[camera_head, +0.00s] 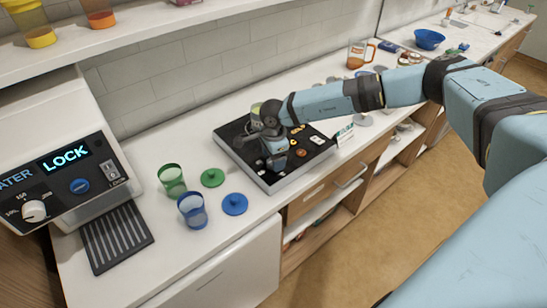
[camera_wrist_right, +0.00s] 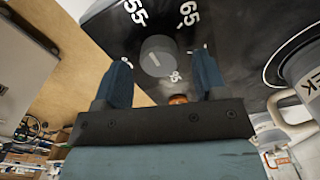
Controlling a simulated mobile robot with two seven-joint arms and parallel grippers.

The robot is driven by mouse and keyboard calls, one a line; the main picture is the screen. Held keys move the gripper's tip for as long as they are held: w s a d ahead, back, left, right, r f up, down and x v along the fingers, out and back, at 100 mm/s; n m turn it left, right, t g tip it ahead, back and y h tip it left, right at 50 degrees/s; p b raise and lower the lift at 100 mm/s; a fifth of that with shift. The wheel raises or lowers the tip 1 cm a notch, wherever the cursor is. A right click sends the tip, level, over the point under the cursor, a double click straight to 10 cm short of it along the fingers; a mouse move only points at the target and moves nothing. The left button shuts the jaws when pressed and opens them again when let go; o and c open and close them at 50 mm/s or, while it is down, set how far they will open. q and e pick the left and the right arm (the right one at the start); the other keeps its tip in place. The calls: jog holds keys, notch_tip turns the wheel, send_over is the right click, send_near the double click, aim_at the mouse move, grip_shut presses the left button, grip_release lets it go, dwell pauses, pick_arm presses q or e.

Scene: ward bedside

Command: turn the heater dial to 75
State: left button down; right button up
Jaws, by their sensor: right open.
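The heater dial (camera_wrist_right: 158,57) is a round grey knob with a light pointer line on a black face in the right wrist view. White numbers 55 and 65 show beyond it; a smaller marking near it is too small to read surely. My right gripper (camera_wrist_right: 165,58) is open, with its two dark blue fingers on either side of the dial; I cannot tell whether they touch it. In the head view my right gripper (camera_head: 276,160) is over a black-topped panel (camera_head: 232,134) on the counter, and the dial cannot be made out there. My left gripper is not in view.
A white dispenser (camera_head: 88,125) with a LOCK display stands at the left. A green cup (camera_head: 172,180), a blue cup (camera_head: 192,210), a green lid (camera_head: 212,177) and a blue lid (camera_head: 234,204) stand left of the panel. An orange-handled jug (camera_head: 358,54) is behind my arm.

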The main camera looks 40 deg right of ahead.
jog(key=shift+f, duration=0.6)
jog(key=c, duration=0.9)
